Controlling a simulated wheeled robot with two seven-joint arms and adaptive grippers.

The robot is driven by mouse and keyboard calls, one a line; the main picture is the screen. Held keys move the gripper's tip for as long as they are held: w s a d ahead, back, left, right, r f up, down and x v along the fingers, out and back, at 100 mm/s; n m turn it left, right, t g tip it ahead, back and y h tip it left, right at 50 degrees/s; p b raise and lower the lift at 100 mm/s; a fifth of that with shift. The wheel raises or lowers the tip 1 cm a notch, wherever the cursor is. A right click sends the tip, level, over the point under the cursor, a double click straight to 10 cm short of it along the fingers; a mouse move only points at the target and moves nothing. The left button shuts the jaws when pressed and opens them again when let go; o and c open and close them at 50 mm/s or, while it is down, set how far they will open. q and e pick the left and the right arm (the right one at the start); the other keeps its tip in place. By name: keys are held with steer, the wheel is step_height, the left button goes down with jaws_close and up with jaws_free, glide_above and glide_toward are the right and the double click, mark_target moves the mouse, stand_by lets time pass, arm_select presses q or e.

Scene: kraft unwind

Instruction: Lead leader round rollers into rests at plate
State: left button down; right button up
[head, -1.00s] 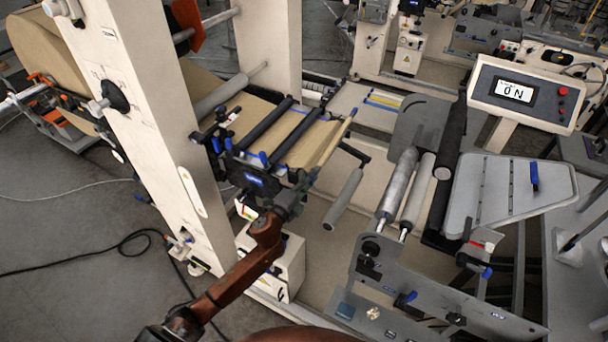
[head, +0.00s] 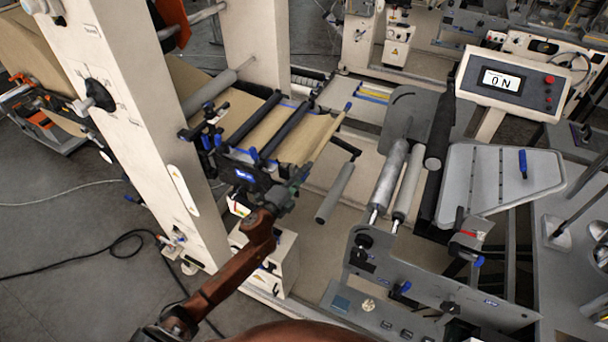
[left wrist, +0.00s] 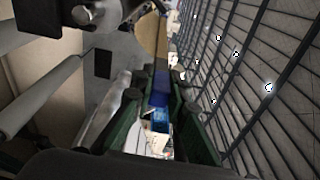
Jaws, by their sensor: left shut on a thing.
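The brown kraft leader (head: 303,142) lies over two dark rollers, the left one (head: 248,118) and the right one (head: 285,128). Its free edge has a pale bar (head: 328,135) with a blue far tip. My left gripper (head: 297,180) is at the bar's near end, shut on it. In the left wrist view the green fingers (left wrist: 160,85) close around a blue end piece, with brown web beyond. A hanging grey roller (head: 335,192) and two inclined rollers, one grey (head: 388,175) and one paler (head: 408,188), stand further right. I cannot make out the rests. My right gripper is not seen.
A slotted light-grey plate (head: 470,180) with a blue handle is at right, below a display reading "ON" (head: 500,80). A low side plate (head: 430,295) with knobs stands in front. The cream frame post (head: 120,110) is left of my arm. A cable lies on the floor.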

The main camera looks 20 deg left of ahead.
arm_select(q)
step_height(320, 180, down, 22)
steer(key=b, duration=1.8)
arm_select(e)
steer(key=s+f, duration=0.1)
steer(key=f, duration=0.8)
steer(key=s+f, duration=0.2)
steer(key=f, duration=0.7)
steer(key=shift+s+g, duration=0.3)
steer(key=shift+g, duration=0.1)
arm_select(q)
step_height(320, 180, down, 14)
steer(key=b, duration=1.1)
steer(key=shift+f, duration=0.25)
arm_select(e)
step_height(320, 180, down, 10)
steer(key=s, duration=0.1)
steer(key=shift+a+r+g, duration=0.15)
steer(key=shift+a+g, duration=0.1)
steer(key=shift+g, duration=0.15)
